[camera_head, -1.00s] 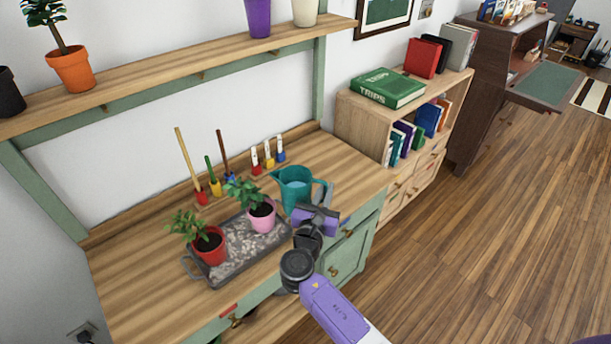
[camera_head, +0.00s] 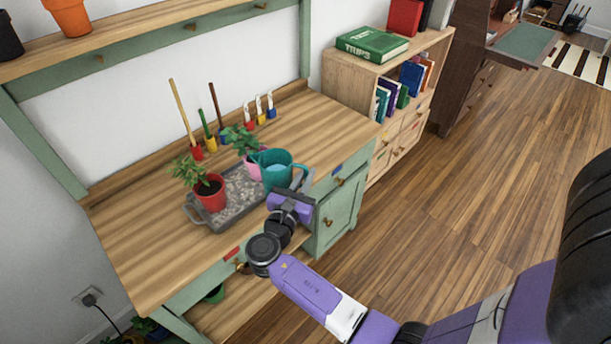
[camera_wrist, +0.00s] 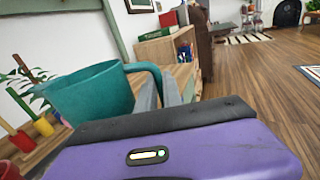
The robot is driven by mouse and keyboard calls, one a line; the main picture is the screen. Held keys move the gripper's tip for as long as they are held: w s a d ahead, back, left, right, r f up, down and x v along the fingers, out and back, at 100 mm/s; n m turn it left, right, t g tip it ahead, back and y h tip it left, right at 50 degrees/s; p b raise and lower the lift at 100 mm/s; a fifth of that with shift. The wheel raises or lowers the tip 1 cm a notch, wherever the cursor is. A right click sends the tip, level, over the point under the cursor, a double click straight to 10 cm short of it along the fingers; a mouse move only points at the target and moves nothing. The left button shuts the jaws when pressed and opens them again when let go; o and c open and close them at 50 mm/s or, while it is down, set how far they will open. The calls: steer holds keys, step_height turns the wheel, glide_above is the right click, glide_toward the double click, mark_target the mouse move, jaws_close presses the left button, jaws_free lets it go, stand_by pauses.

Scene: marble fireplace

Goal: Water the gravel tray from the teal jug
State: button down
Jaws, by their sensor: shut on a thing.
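The teal jug (camera_head: 277,172) is held at the right end of the gravel tray, with its spout toward the left. My gripper (camera_head: 299,187) is shut on the jug's handle at its right side. The jug also shows close up in the wrist view (camera_wrist: 92,97), roughly upright, its inside hidden there. The grey gravel tray (camera_head: 192,215) lies on the bench and bears a red pot with a plant (camera_head: 209,193) and a pink pot with a plant (camera_head: 252,166). The jug partly hides the pink pot. I cannot tell whether water is flowing.
Several small hand tools (camera_head: 221,135) stand at the back of the wooden bench (camera_head: 140,240). A shelf (camera_head: 165,32) with pots runs above. A low bookcase (camera_head: 345,85) with books stands to the right. The bench's left part is clear.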

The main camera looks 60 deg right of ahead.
mark_target(298, 167)
steer(key=shift+s+d+r+n+p, duration=0.1)
steer(key=shift+s+r+n+p, duration=0.05)
steer(key=shift+r+n+p, duration=0.35)
steer(key=shift+s+d+r+n+p, duration=0.1)
steer(key=shift+r+n+p, duration=0.3)
steer(key=shift+r+p, duration=0.1)
step_height(298, 167, up, 3)
steer(key=n+h+p, duration=0.1)
steer(key=n, duration=0.2)
steer(key=shift+w+f, duration=0.1)
steer(key=shift+f, duration=0.1)
steer(key=shift+w+a+f+n, duration=0.15)
steer(key=shift+f+n, duration=0.15)
steer(key=shift+n, duration=0.3)
steer(key=shift+w+f+n+b, duration=0.3)
steer(key=shift+f+b, duration=0.5)
steer(key=shift+b, duration=0.2)
steer(key=shift+w+a+r+n+t, duration=0.1)
steer(key=shift+w+r+n+t, duration=0.1)
steer(key=shift+r+n+t, duration=0.2)
steer(key=shift+w+a+r+n, duration=0.15)
steer(key=shift+w+n, duration=0.15)
steer(key=shift+n, duration=0.3)
steer(key=shift+w+r+p, duration=0.1)
steer(key=shift+r+p, duration=0.1)
steer(key=shift+p, duration=0.45)
steer(key=shift+f, duration=0.15)
